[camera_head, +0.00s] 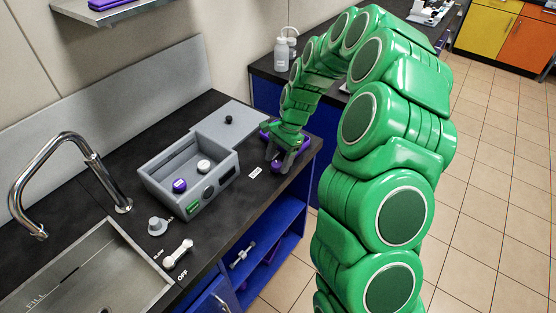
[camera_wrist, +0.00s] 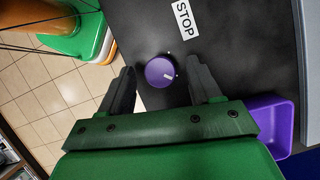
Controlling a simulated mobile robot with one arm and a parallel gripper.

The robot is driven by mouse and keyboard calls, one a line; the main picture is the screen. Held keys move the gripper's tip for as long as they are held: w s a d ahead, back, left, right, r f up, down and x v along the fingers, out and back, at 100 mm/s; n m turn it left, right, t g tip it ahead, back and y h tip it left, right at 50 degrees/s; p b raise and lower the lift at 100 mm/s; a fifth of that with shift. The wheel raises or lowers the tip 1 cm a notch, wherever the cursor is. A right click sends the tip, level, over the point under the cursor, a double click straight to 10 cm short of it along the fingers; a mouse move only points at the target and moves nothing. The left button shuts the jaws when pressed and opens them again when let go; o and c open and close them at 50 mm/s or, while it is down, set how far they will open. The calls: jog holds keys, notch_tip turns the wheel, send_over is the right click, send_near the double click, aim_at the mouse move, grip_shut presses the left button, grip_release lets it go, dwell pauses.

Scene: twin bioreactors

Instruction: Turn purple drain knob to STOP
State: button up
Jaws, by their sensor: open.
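The purple drain knob (camera_wrist: 159,71) is round, with a short white mark on its face toward the right, on the black counter. A white STOP label (camera_wrist: 185,19) lies beyond it, up and to the right in the wrist view. My gripper (camera_wrist: 161,72) is open, with one dark finger on each side of the knob; gaps show between the fingers and the knob. In the head view my gripper (camera_head: 281,155) points down at the counter's front edge, largely hiding the knob. A small white label (camera_head: 255,171) lies beside it, its text unreadable.
A purple tray (camera_wrist: 271,122) sits close to my right finger in the wrist view. In the head view, a grey box (camera_head: 218,189) with a purple and a white round item stands left of my gripper. A sink (camera_head: 88,275) and tap are farther left.

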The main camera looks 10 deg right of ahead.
jog(key=shift+f, duration=0.25)
jog(key=c, duration=1)
jog(key=shift+c, duration=0.2)
